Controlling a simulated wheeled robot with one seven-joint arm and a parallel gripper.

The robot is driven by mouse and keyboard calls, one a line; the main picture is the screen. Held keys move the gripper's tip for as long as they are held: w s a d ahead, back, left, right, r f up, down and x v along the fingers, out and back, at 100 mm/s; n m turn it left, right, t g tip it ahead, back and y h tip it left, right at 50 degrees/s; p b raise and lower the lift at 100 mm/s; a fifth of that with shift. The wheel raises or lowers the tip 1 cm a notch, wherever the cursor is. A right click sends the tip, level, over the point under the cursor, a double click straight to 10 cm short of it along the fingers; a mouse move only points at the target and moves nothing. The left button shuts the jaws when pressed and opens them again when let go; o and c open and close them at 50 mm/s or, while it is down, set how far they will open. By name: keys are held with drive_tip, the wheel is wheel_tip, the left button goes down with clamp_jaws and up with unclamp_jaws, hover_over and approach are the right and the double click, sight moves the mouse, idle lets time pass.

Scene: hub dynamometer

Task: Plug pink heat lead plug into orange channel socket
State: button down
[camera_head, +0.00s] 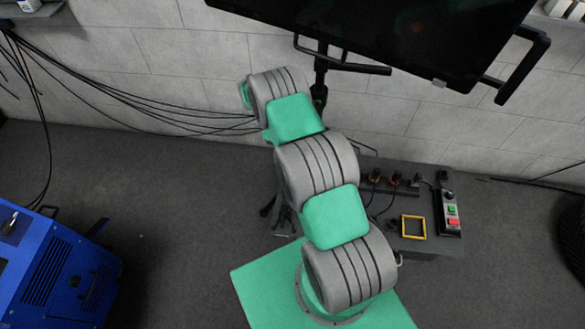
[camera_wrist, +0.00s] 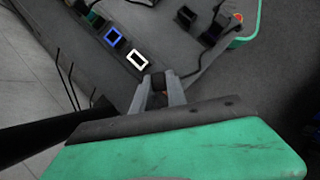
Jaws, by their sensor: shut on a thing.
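In the wrist view my gripper (camera_wrist: 157,80) has its two grey fingers around a small dark piece with a faint reddish spot below it. It looks like a plug, but no clear pink shows on it. Just beyond the fingertips is a white-framed socket (camera_wrist: 138,60), with a blue-framed socket (camera_wrist: 114,38) farther up to its left. No orange socket is clear in the wrist view. In the head view an orange-yellow square frame (camera_head: 414,217) stands on the dark bench. My arm hides my gripper in the head view.
The dark bench (camera_head: 420,248) carries a row of plugs with leads (camera_head: 395,179) at the back and a button box (camera_head: 451,210) at the right. A large black screen (camera_head: 400,35) hangs above. A blue machine (camera_head: 60,270) stands at left; floor between is free.

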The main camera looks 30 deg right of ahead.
drive_tip(key=shift+a+r+n+t+h+p, duration=0.1)
drive_tip(key=shift+n+t+h+p, duration=0.25)
drive_tip(key=shift+n+p, duration=0.6)
drive_tip(key=shift+n+t+h+p, duration=0.15)
drive_tip(key=shift+n+h+p, duration=0.45)
drive_tip(key=shift+n, duration=0.55)
drive_tip(key=shift+s+n+t+h+p, duration=0.1)
drive_tip(key=shift+n+t+h+p, duration=0.5)
drive_tip(key=shift+n, duration=0.8)
drive_tip(key=shift+f, duration=0.25)
drive_tip(key=shift+f+b, duration=1.4)
drive_tip(key=shift+b, duration=0.05)
drive_tip(key=c, duration=1.3)
unclamp_jaws()
drive_tip(key=shift+r, duration=0.1)
drive_tip(key=shift+o, duration=0.2)
